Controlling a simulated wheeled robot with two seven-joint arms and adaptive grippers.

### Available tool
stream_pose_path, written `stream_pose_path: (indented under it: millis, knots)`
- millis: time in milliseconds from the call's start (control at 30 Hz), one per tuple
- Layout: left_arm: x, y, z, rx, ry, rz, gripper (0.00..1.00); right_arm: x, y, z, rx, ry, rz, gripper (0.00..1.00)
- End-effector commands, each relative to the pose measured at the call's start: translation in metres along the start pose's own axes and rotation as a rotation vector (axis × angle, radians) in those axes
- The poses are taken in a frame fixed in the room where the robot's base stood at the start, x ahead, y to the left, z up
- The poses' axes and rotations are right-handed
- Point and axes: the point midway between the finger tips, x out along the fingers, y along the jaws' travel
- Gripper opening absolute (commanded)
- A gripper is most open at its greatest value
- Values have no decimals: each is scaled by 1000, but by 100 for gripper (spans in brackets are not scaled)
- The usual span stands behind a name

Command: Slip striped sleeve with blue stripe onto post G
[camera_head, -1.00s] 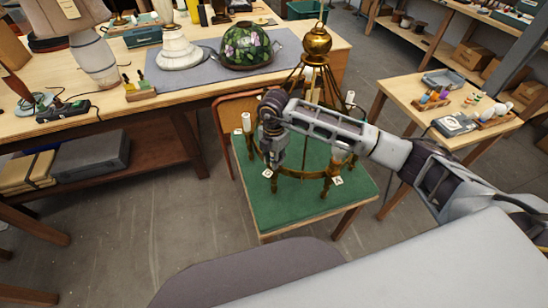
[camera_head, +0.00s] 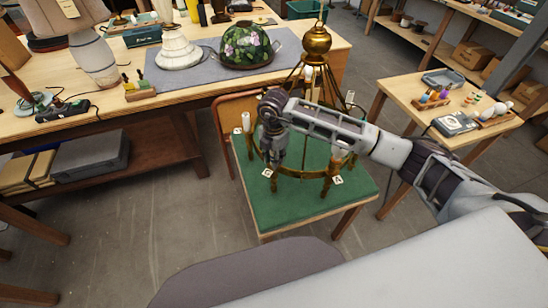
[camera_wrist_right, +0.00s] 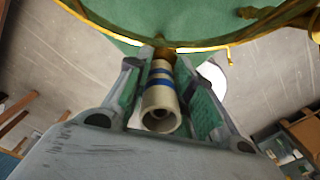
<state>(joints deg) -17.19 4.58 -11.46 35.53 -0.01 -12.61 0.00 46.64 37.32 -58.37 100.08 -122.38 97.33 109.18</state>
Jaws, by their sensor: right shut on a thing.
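The striped sleeve (camera_wrist_right: 160,92), a cream tube with blue stripes, is between the fingers of my right gripper (camera_wrist_right: 162,82) in the right wrist view. The gripper is shut on it, and its open end faces the camera. A brass part (camera_wrist_right: 164,53) of the chandelier lies just beyond its far end; I cannot tell whether the sleeve is around it. In the head view my right gripper (camera_head: 275,160) is at the near left of the brass chandelier ring (camera_head: 300,176), hiding the sleeve. My left gripper is not in view.
The chandelier stands on a green-topped table (camera_head: 290,212). Other white sleeves stand around its ring, one at the left (camera_head: 246,122). A workbench (camera_head: 165,95) with lamps is behind at left. A side table (camera_head: 400,98) with small parts is at right.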

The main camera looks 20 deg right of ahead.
Motion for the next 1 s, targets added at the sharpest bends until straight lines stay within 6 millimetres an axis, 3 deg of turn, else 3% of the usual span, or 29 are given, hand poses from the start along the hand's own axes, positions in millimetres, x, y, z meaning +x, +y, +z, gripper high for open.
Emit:
stream_pose_path:
  millis: [433,467,633,1000]
  knots:
    - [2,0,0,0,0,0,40,2,0,0,0,0,0,13]
    - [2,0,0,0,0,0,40,2,0,0,0,0,0,25]
    - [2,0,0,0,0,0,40,2,0,0,0,0,0,46]
    - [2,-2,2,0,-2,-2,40,2,0,0,0,0,0,48]
